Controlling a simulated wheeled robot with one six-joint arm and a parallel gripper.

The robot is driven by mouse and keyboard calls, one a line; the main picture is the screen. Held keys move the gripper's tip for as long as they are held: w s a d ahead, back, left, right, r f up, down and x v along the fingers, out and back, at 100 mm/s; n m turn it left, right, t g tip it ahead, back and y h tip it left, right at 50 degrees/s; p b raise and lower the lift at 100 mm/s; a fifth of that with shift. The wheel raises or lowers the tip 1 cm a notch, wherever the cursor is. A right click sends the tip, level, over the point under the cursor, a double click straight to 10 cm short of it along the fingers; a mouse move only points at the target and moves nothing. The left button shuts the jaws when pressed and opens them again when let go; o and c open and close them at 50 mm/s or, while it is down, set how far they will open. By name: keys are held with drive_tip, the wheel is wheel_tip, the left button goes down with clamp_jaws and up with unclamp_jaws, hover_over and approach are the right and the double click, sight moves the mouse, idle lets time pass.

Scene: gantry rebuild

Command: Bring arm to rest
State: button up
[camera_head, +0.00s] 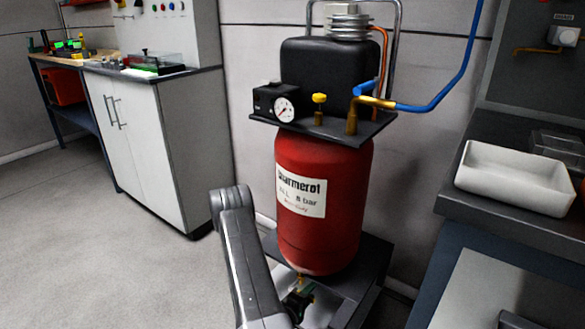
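A grey link of my arm (243,260) rises from the bottom edge, left of centre, with its rounded elbow at the top. It stands in front of the lower left of the red compressor tank (318,225). No gripper fingers can be made out. A small dark part with a green spot (299,301) shows right of the link, below the tank; I cannot tell what it is.
The compressor has a black motor housing (325,75), a gauge (284,109) and a blue hose (440,95). A white cabinet (150,145) stands left. A white tray (512,178) sits on the dark counter (470,213) at right. The floor at left (90,260) is clear.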

idle(0.4)
drive_tip(key=p+v, duration=0.3)
drive_tip(key=v, duration=1.1)
drive_tip(key=w+d+f+m+b, duration=0.1)
drive_tip(key=w+d+f+b, duration=0.2)
drive_tip(key=w+d, duration=0.5)
drive_tip(key=shift+w+f+m+b, duration=0.3)
drive_tip(key=shift+w+f, duration=0.05)
drive_tip(key=shift+w, duration=1.4)
drive_tip(key=shift+s, duration=0.15)
